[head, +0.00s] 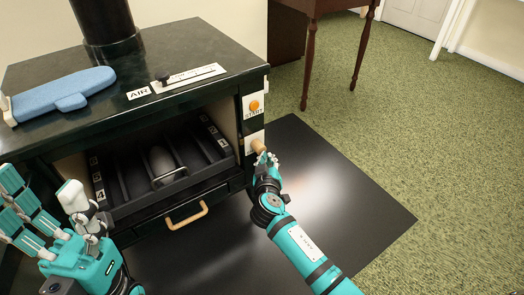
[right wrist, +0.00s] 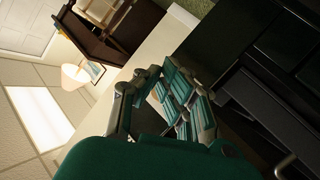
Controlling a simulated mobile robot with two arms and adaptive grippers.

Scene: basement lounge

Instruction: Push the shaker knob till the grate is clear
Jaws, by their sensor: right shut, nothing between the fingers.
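The shaker knob looks to be the small wooden knob (head: 258,146) on the right front of the dark stove (head: 215,50), beside a white plate below an orange START button (head: 254,105). My right gripper (head: 266,161) is shut and empty, its fingertips right at the knob; I cannot tell whether they touch. The grate area (head: 150,195) is the dark slotted opening, with a grey rounded piece (head: 161,160) inside. My left gripper (head: 50,215) is open and empty at lower left.
A blue padded object (head: 65,92) lies on the stove top near the stovepipe (head: 105,30), with an AIR slider (head: 188,77). A drawer handle (head: 187,215) juts out below the opening.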

